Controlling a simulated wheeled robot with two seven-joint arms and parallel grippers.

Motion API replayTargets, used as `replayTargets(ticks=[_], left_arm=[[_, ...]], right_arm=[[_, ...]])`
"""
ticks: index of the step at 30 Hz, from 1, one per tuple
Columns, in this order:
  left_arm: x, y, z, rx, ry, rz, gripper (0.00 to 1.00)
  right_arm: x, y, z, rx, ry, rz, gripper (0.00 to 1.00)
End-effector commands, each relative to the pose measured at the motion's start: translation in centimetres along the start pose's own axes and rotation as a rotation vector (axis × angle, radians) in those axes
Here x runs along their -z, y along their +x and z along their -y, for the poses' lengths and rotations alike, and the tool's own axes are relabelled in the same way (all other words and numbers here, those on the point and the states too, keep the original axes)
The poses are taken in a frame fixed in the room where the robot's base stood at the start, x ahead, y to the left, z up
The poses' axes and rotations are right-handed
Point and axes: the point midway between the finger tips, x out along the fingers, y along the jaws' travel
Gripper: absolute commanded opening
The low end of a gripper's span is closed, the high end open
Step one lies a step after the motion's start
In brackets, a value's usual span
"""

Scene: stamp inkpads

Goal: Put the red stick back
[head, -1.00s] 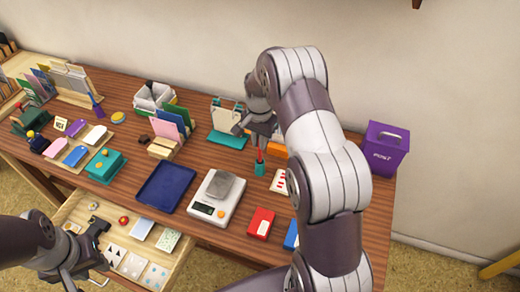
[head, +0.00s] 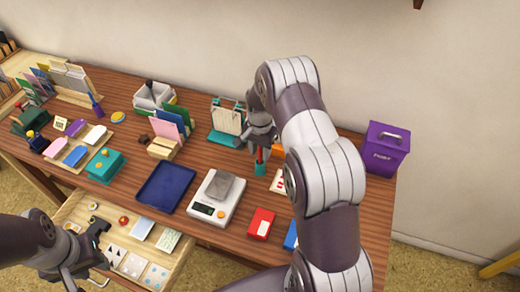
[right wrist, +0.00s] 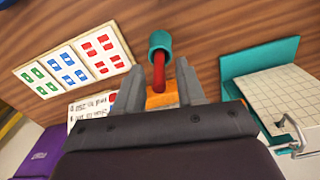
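The red stick (right wrist: 158,72) stands with its lower end in a small teal cup (right wrist: 159,41). In the head view the red stick (head: 259,155) shows above the teal cup (head: 260,169) on the table. My right gripper (head: 259,146) is over the cup. In the right wrist view my right gripper (right wrist: 159,68) is open, with the stick between its two fingers and gaps beside it. My left gripper (head: 104,247) is open and empty above the open drawer at the lower left.
A scale (head: 216,197) and a blue tray (head: 166,188) lie left of the cup. An orange block (head: 278,151), a card with red marks (head: 279,182) and a purple bin (head: 385,150) are to the right.

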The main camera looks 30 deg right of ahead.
Motion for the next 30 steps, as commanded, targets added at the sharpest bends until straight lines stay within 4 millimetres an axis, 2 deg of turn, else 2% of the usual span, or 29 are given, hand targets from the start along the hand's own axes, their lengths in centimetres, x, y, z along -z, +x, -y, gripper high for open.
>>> replayTargets(ticks=[4, 12, 15, 20, 23, 25, 27, 30], left_arm=[[0.0, 0.1, 0.0, 0.000, 0.000, 0.000, 0.35], [-0.1, 1.0, 0.0, 0.000, 0.000, 0.000, 0.35], [-0.1, 1.1, 0.0, 0.000, 0.000, 0.000, 0.35], [-0.1, 1.2, 0.0, 0.000, 0.000, 0.000, 0.35], [-0.1, 1.2, 0.0, 0.000, 0.000, 0.000, 0.35], [-0.1, 1.2, 0.0, 0.000, 0.000, 0.000, 0.35], [-0.1, 1.2, 0.0, 0.000, 0.000, 0.000, 0.35], [-0.1, 1.2, 0.0, 0.000, 0.000, 0.000, 0.35]], right_arm=[[0.1, -1.6, 0.1, 0.002, 0.000, -0.002, 0.39], [0.1, -8.8, 0.1, 0.004, 0.000, -0.004, 0.39], [0.1, -10.7, 0.1, 0.002, 0.000, -0.002, 0.39], [-0.7, -12.4, 0.0, 0.002, -0.034, -0.002, 0.39], [-4.3, -13.3, -0.7, 0.015, -0.206, -0.015, 0.39], [-8.2, -13.9, -2.0, 0.030, -0.394, -0.033, 0.39], [-12.1, -14.1, -3.8, 0.044, -0.587, -0.055, 0.39], [-16.6, -13.9, -6.9, 0.059, -0.819, -0.082, 0.39]])
